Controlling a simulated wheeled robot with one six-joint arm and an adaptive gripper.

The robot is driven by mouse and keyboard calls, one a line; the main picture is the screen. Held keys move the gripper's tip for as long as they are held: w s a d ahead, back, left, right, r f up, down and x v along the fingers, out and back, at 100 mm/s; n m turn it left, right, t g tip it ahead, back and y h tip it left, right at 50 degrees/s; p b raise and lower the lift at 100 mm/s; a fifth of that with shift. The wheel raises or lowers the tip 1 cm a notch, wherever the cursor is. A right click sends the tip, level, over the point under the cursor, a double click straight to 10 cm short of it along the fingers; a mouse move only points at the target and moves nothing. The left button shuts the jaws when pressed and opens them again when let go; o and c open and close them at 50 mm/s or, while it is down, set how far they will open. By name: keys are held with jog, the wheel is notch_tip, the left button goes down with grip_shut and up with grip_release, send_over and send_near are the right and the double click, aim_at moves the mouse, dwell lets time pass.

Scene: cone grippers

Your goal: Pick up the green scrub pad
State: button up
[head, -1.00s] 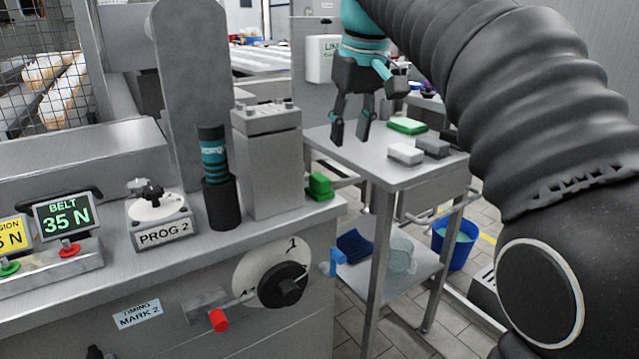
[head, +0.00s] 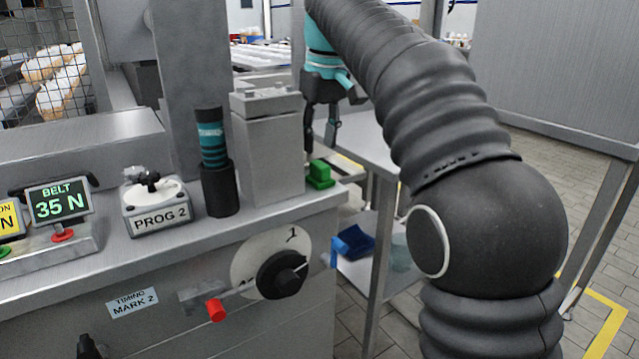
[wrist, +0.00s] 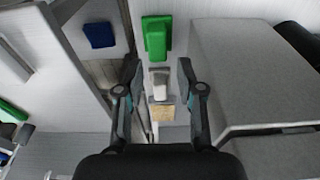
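A green stepped block (head: 320,174) sits on the machine's ledge beside the grey box. It also shows at the top of the wrist view (wrist: 155,38), ahead of my fingertips. A second green piece (wrist: 12,110) shows at the left edge of the wrist view; I cannot tell for certain which is the scrub pad. My gripper (head: 321,138) hangs above the ledge by the grey box, close to the green block. In the wrist view my gripper (wrist: 158,76) is open, its fingers wide apart. A whitish block (wrist: 160,85) and a tan block (wrist: 162,112) lie below, between the fingers.
The tall grey box (head: 268,150) stands close beside my gripper. A steel table (head: 368,142) is to the right, partly hidden by my arm. A blue cloth (head: 352,242) lies on its lower shelf. A dark cylinder with teal bands (head: 215,165) stands left of the box.

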aim_at(320, 164)
jog(key=shift+w+f+b, duration=0.2)
jog(key=shift+f+b, duration=0.9)
jog(key=shift+f, duration=1.85)
grip_shut()
